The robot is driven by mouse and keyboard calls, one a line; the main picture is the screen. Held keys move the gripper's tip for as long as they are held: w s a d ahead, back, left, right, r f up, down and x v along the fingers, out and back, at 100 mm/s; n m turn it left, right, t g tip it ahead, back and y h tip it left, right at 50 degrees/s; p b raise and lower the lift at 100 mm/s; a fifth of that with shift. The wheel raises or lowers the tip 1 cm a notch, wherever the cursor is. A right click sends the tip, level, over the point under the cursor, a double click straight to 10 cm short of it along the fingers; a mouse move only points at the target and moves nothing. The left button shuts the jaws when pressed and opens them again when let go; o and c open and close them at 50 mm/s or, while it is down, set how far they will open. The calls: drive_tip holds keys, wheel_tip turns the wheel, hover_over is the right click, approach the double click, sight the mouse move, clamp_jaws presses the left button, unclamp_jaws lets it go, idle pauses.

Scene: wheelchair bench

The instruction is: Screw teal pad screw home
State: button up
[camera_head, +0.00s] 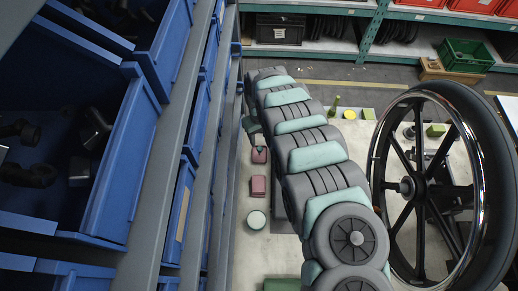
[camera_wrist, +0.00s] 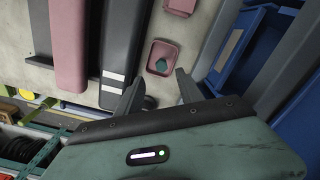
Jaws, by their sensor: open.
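In the wrist view a small teal diamond-shaped piece (camera_wrist: 161,65), apparently the teal pad screw, sits on a square pink pad (camera_wrist: 154,56) with a round mark beside it. My gripper (camera_wrist: 160,86) is open. Its two dark fingers are spread to either side of the pink pad's near edge, with nothing between the tips. I cannot tell the height gap or how deep the screw sits. In the head view the gripper is mostly hidden by my arm, and a pink block (camera_head: 259,156) shows just below it.
Dark grey bars and a larger pink block (camera_wrist: 68,45) lie left of the pad in the wrist view. Blue bins (camera_wrist: 240,45) stand close on the right. In the head view a wheelchair wheel (camera_head: 425,185) stands right of my arm, and a round white-topped pot (camera_head: 256,219) sits on the bench.

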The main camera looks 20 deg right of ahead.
sight(260, 148)
drive_tip(key=f, duration=0.5)
drive_tip(key=shift+s+a, duration=0.25)
drive_tip(key=shift+s, duration=0.1)
drive_tip(key=shift+d+f, duration=0.1)
drive_tip(key=shift+f, duration=0.3)
clamp_jaws()
